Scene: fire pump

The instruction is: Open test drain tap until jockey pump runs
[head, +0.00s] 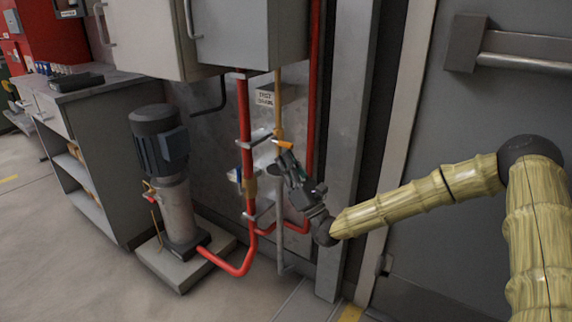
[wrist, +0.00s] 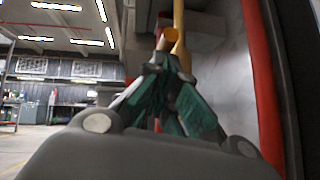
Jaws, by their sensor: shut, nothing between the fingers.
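The test drain tap has an orange lever (head: 283,143) on a thin brass pipe (head: 277,105), below a small sign reading "TEST DRAIN" (head: 265,98). The lever (wrist: 172,38) also shows in the wrist view, just beyond my fingertips. My gripper (head: 286,158) is shut and empty, its tips pointing up just below the lever. I cannot tell whether they touch it. In the wrist view the green-padded fingers (wrist: 166,62) come together at the tips. The jockey pump (head: 163,165), with a dark motor over a grey body, stands on a plinth at left. Whether it runs does not show.
Red pipes (head: 245,120) run close to the left of the tap and another passes close on its right. A grey cabinet (head: 235,35) hangs above. A grey post (head: 350,130) and a door with a push bar (head: 525,62) are at right. Floor is clear at front left.

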